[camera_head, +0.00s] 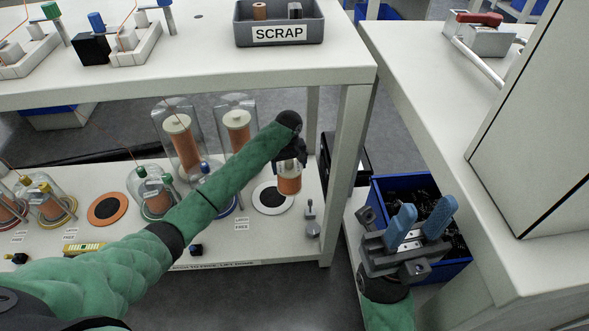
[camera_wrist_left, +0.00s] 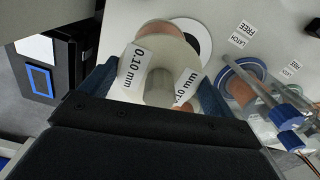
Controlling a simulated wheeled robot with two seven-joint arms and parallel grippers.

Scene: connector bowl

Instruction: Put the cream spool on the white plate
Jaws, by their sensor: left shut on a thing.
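The cream spool (camera_head: 289,184), wound with copper wire, hangs upright from my left gripper (camera_head: 290,158) at the right end of the lower shelf. In the left wrist view the spool's cream flange (camera_wrist_left: 145,75), labelled 0.10 mm, sits between the two blue fingers (camera_wrist_left: 158,88). The white plate (camera_head: 259,207), a round disc with a black centre, lies on the shelf just left of and below the spool. In the left wrist view the white plate (camera_wrist_left: 205,28) is partly hidden behind the spool. My right gripper (camera_head: 420,226) is open and empty above a blue bin.
Two tall covered spools (camera_head: 182,145) stand behind the plate. A small grey latch post (camera_head: 312,215) is right of it, by the shelf leg (camera_head: 345,170). An orange plate (camera_head: 107,208) is further left. The upper shelf carries a SCRAP tray (camera_head: 279,33).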

